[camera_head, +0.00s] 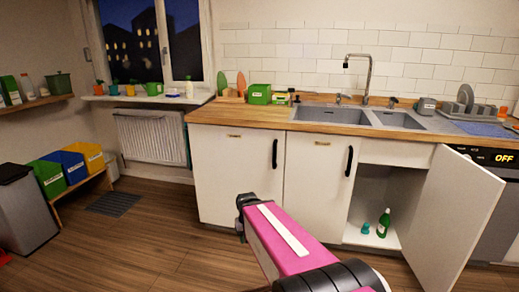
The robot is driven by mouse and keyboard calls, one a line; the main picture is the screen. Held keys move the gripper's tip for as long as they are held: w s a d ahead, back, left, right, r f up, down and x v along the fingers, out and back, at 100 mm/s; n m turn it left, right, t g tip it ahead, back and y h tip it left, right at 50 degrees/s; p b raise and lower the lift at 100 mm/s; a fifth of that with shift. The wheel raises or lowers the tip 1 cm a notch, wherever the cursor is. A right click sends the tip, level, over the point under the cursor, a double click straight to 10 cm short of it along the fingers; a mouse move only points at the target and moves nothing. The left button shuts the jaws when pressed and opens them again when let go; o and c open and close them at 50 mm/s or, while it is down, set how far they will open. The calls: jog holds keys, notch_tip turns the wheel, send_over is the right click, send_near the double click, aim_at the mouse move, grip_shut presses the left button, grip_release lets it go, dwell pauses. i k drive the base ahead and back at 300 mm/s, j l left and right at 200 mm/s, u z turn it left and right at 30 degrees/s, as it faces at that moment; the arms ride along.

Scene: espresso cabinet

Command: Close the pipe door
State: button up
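The pipe door (453,222) is the white cabinet door at the right below the sink. It stands wide open, swung out toward me, with its inner face showing. The cabinet opening (373,195) is left of it, with a green bottle (383,223) and a small teal item (365,228) on its floor. My pink arm reaches from the bottom middle up and left to a dark joint, in front of the closed doors and apart from the open door. I see no gripper fingers.
Two closed white doors (237,178) with black handles stand left of the opening. An oven (497,215) reading OFF is behind the open door. Left are a grey bin (25,215) and coloured boxes (72,165). The wooden floor (150,240) left of my arm is mostly clear.

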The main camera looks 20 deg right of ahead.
aim_at(459, 197)
jog(key=k+l, duration=0.2)
jog(key=l, duration=0.35)
jog(key=k+l, duration=0.2)
jog(key=l, duration=0.35)
jog(key=k+l, duration=0.2)
jog(key=l, duration=0.4)
jog(key=k+l, duration=0.2)
jog(key=l, duration=0.35)
jog(key=k+l, duration=0.2)
jog(key=l, duration=0.35)
jog(key=k+l, duration=0.2)
jog(key=l, duration=0.35)
jog(key=k+l, duration=0.2)
jog(key=l, duration=0.4)
jog(key=k+l, duration=0.2)
jog(key=l, duration=0.35)
jog(key=k+l, duration=0.15)
jog(key=k, duration=0.2)
jog(key=k+l, duration=0.15)
jog(key=k, duration=0.2)
